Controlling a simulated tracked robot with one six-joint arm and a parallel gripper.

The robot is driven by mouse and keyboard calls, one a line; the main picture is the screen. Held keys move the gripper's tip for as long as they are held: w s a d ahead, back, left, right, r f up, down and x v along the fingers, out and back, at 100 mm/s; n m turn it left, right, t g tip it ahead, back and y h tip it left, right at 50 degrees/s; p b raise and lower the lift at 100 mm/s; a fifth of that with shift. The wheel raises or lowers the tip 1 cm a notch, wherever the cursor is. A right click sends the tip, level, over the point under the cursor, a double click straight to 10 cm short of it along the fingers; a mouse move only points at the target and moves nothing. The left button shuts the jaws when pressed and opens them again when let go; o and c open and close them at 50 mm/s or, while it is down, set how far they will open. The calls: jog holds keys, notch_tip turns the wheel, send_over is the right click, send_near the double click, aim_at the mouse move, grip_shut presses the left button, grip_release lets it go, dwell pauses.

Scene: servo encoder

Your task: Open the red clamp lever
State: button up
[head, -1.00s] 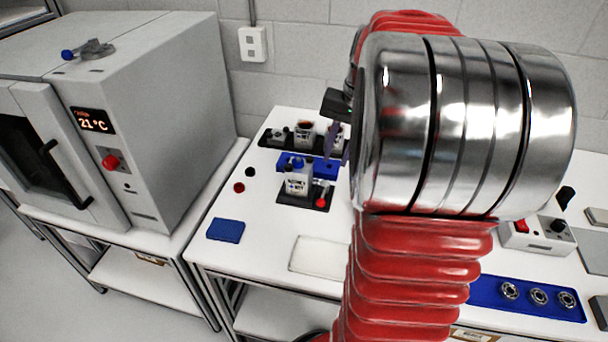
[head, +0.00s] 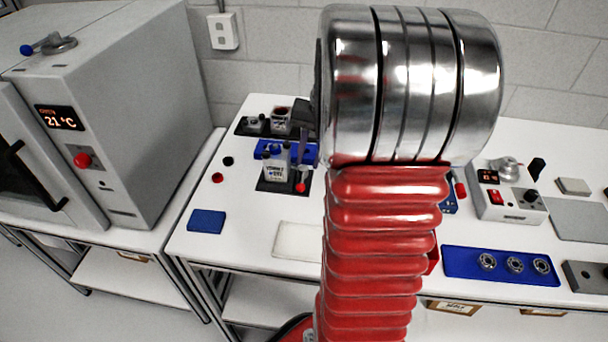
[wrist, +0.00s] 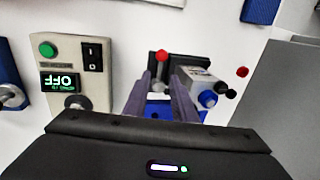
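The red-knobbed clamp lever (head: 300,187) stands at the front right of a black fixture (head: 263,187) on the white bench. A pale block with dark lettering, the servo (head: 274,172), sits in that fixture. In the wrist view the lever's red knob (wrist: 162,56) shows just beyond the fingertips, between them in the picture; I cannot tell the depth gap. My gripper (wrist: 161,88) is open, its two purple-grey fingers apart with nothing held. In the head view my gripper (head: 303,145) shows only partly, beside my wrist, above and behind the lever. The lever's base is partly hidden.
A blue tray (head: 284,150) and a black holder (head: 250,128) lie behind the fixture. A red button-like disc (head: 217,177) and a blue pad (head: 206,221) lie to the left. An oven (head: 120,110) stands further left. A control box (wrist: 82,75) shows in the wrist view.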

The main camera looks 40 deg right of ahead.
aim_at(303, 180)
jog(key=f, duration=0.4)
jog(key=w+a+f, duration=0.1)
jog(key=f, duration=0.2)
jog(key=shift+c, duration=0.5)
jog(key=shift+d, duration=0.1)
grip_shut()
dwell(0.8)
